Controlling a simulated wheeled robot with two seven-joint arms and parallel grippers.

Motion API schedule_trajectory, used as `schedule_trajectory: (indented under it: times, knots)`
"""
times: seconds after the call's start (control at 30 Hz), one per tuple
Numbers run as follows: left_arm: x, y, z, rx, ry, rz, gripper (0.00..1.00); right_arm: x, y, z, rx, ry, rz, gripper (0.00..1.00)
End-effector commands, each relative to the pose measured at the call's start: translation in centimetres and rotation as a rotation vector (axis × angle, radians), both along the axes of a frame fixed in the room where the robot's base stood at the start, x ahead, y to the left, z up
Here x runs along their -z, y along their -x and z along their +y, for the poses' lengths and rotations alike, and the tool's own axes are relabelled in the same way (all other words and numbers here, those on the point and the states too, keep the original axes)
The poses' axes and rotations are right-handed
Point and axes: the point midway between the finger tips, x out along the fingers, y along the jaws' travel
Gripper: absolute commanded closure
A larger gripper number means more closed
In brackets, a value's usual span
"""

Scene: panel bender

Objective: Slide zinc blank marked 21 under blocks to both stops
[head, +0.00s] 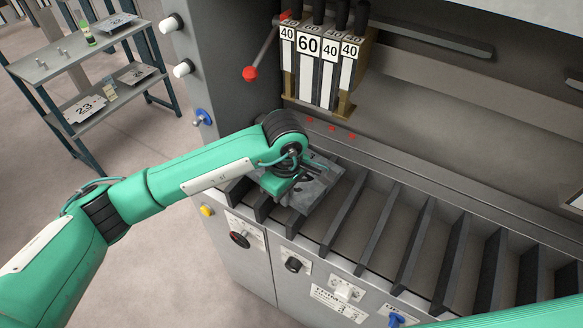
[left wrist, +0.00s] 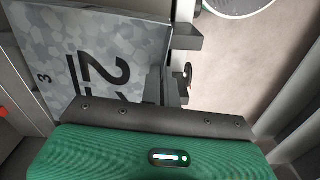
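A grey mottled zinc blank (head: 318,190) lies on the slatted support table below the blocks, partly hidden by my left arm. In the left wrist view the blank (left wrist: 50,75) shows a large black 2, a partly covered second digit and a small 3. The upright blocks (head: 318,72), marked 40, 60, 40, 40, hang above and behind the blank. Small red marks (head: 332,128) show below them; I cannot identify the stops. My right gripper is out of view.
Dark slats (head: 405,245) run across the support table, empty on the right. A red-knobbed lever (head: 250,73) sticks out left of the blocks. Knobs and switches (head: 292,265) line the front panel. A shelf rack (head: 75,75) with other marked blanks stands at left.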

Motion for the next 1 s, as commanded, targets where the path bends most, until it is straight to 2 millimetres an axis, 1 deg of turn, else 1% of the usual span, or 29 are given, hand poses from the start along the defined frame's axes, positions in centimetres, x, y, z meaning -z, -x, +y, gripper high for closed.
schedule_trajectory:
  times: [0.03, 0.17, 0.27, 1.0]
  knots:
    - [0.4, 0.3, 0.3, -0.001, -0.012, 0.011, 1.00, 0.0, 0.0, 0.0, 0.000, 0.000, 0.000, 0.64]
    - [0.1, 0.4, 0.2, 0.000, -0.009, 0.009, 1.00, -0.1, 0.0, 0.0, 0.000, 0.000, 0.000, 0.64]
    - [-0.2, 0.9, 0.3, 0.001, -0.007, 0.007, 1.00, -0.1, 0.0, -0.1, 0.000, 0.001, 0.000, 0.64]
    - [-1.9, 6.3, 1.5, 0.003, 0.001, -0.003, 1.00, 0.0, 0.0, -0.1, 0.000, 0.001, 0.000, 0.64]
